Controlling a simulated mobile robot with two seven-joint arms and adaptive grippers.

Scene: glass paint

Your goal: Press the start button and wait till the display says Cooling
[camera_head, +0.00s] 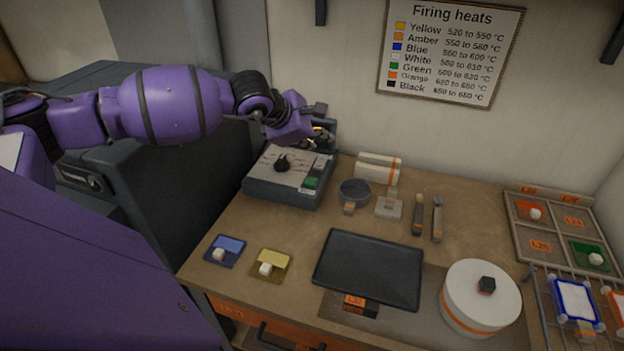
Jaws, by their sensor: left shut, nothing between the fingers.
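A grey control box (262,191) with a pale sloping top stands at the back left of the table. It has a black knob (283,163) and a green button (311,182) near its front right corner. My left gripper (320,137) is shut and empty, above the back right part of the box, behind the green button. It looks apart from the button. No display text can be read; the back of the box is partly hidden by my gripper. My right gripper is out of view.
A large dark grey housing (180,215) stands left of the table. Right of the box are a dark bowl (354,192) and a white block (378,167). A black tray (369,268), a white round container (480,299) and blue and yellow tiles (226,249) lie nearer the front.

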